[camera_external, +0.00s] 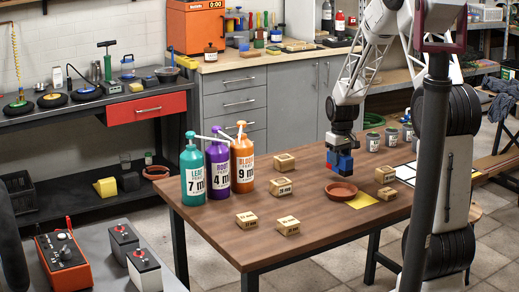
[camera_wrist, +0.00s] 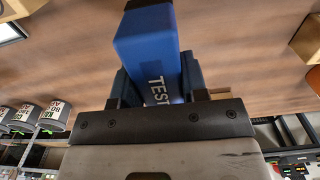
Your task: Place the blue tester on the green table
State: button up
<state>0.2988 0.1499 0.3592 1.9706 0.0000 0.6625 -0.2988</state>
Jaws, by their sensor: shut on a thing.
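The blue tester (camera_wrist: 146,38) is a blue block with white "TEST" lettering, held between the fingers of my gripper (camera_wrist: 157,82) in the wrist view. In the external view my gripper (camera_external: 339,152) hangs over the brown wooden table (camera_external: 225,222), and the blue tester (camera_external: 345,163) shows at its tip with a small red patch beside it. The tester is above the tabletop, behind the brown round dish. No table that is clearly green shows; the one under my gripper is brown.
The brown dish (camera_external: 341,191) and a yellow sheet (camera_external: 362,201) lie below my gripper. Teal (camera_external: 193,172), purple (camera_external: 217,166) and orange (camera_external: 243,160) bottles stand left. Several small wooden blocks (camera_external: 286,225) are spread about. Grey cans (camera_external: 373,142) stand at the back right.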

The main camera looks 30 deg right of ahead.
aim_at(339, 168)
dwell(0.3)
jog(key=shift+f, duration=1.75)
jog(key=shift+f, duration=0.1)
jog(key=o, duration=1)
notch_tip(339, 168, up, 12)
jog(key=shift+f, duration=0.2)
jog(key=shift+r, duration=0.3)
